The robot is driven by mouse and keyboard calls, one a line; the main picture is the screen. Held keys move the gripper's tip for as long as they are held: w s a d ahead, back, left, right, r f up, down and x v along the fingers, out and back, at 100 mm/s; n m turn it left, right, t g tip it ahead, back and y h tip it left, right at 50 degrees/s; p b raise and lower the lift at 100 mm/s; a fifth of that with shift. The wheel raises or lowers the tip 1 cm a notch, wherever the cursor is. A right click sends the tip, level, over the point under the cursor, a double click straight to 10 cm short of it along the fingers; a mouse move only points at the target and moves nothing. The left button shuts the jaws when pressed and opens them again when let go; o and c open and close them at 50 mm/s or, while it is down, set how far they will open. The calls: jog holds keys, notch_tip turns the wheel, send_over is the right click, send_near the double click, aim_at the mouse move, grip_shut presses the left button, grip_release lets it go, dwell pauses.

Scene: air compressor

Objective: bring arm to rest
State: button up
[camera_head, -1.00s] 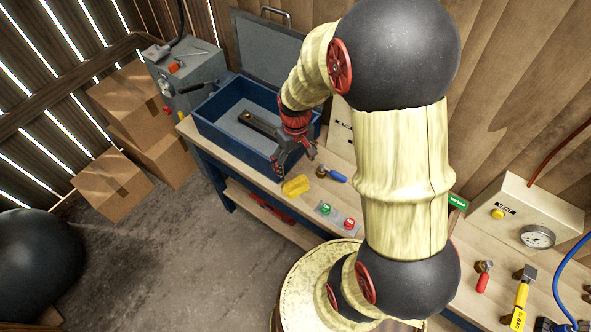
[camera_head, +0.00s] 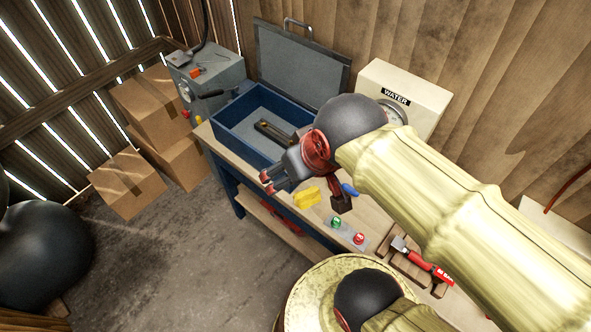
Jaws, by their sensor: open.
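My arm reaches in from the right, and its cream link and black joint cover part of the bench. My gripper (camera_head: 268,182) is at the front right corner of the open blue toolbox (camera_head: 222,143), pointing left and seen partly side-on. It is open, and nothing shows between its reddish fingers. A yellow piece (camera_head: 307,197) lies on the bench close by, apart from the fingers as far as I can see.
A grey machine (camera_head: 212,78) and cardboard boxes (camera_head: 127,182) stand left. The floor in front is clear.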

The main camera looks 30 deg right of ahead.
jog(key=shift+s+a+r, duration=0.15)
jog(key=shift+s, duration=0.1)
notch_tip(320, 180, down, 6)
jog(key=b, duration=0.6)
jog(key=shift+c, duration=0.4)
dwell(0.5)
